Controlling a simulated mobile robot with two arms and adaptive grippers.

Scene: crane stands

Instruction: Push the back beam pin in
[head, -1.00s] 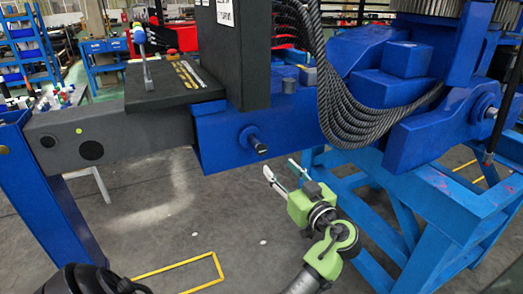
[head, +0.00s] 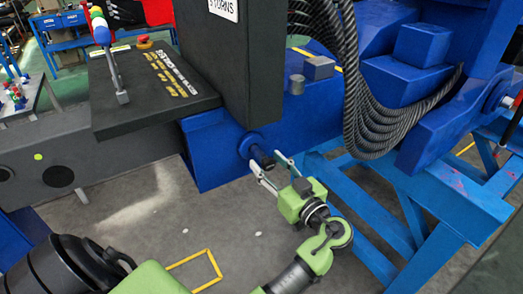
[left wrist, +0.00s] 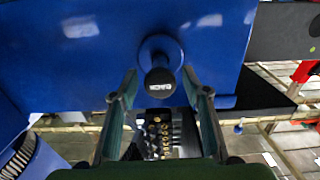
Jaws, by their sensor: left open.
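The back beam pin (head: 252,147) sticks out of the side of the blue beam (head: 212,165), with a blue collar and a black end. In the left wrist view the pin (left wrist: 160,85) is at the centre, its black end bearing a small white label that I cannot read surely. My left gripper (head: 266,161), green with pale fingers, is open at the pin's outer end. In the left wrist view its fingertips (left wrist: 159,80) lie on both sides of the black end, with gaps. My right gripper is not in view.
Above the beam stand a black column (head: 238,60) and a black panel (head: 150,90) with a small lever. Thick dark cables (head: 385,125) hang to the right. A light blue stand (head: 420,190) is below right. Open grey floor (head: 120,220) lies below the beam.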

